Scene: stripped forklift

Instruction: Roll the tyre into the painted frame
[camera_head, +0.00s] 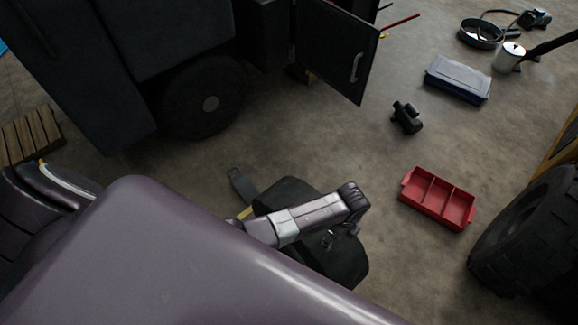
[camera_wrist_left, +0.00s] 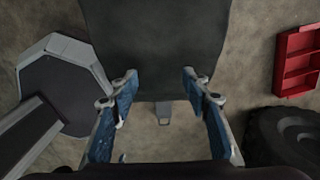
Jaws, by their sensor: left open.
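A large black tyre with chunky tread (camera_head: 535,235) is cut off by the right edge of the head view. A dark tyre (camera_wrist_left: 288,135) also shows at the lower right of the left wrist view. I cannot make out a painted frame on the floor. My left gripper (camera_wrist_left: 160,76) is open and empty, its blue-padded fingers apart over a dark seat-like object (camera_wrist_left: 155,35). The tyre is to the right of these fingers, apart from them. My right gripper is not in view.
A red compartment tray (camera_head: 438,198) lies left of the tyre. The dark seat-like object (camera_head: 285,192) lies below my arm. The dark forklift (camera_head: 180,40) with its open door (camera_head: 338,50) stands at upper left. A blue-grey case (camera_head: 458,78) and small black part (camera_head: 406,117) lie beyond.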

